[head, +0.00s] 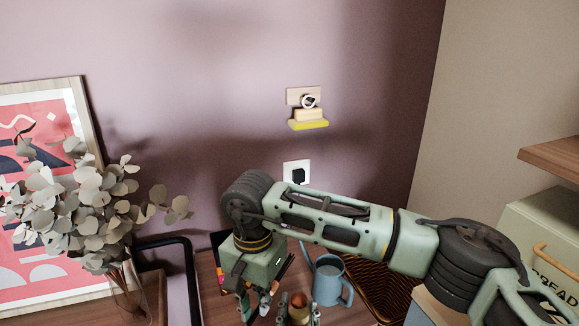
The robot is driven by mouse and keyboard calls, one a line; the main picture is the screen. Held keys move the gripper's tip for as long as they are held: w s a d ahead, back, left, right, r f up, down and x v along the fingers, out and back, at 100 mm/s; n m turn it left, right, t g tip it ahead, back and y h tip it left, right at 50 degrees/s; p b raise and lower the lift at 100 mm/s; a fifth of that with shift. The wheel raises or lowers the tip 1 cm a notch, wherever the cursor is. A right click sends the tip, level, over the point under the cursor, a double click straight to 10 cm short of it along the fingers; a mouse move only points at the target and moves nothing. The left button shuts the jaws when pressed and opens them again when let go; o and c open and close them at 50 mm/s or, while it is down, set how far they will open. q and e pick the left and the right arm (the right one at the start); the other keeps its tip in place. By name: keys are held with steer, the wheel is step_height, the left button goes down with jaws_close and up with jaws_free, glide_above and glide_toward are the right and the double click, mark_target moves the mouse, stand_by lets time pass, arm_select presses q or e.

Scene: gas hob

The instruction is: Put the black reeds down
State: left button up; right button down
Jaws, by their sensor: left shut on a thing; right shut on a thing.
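My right arm comes in from the right and bends down, with its gripper (254,303) low in the middle of the head view. It is shut on the black reeds (284,270), thin dark sticks that show in part beside the wrist; the arm hides most of them. My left gripper (298,314) is just to the right, at the bottom edge, its fingers on either side of a small brown-orange bottle (298,303). It is shut on the bottle. The lower part of the bottle is out of the picture.
A vase of dried leaves (130,295) and a framed print (45,180) are at left. A green bread bin (545,225) is at right.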

steer(key=shift+r, duration=0.15)
step_height(320, 180, down, 10)
steer(key=shift+f, duration=0.1)
stand_by(0.6)
steer(key=c, duration=2.1)
jaws_free()
steer(key=shift+f, duration=0.1)
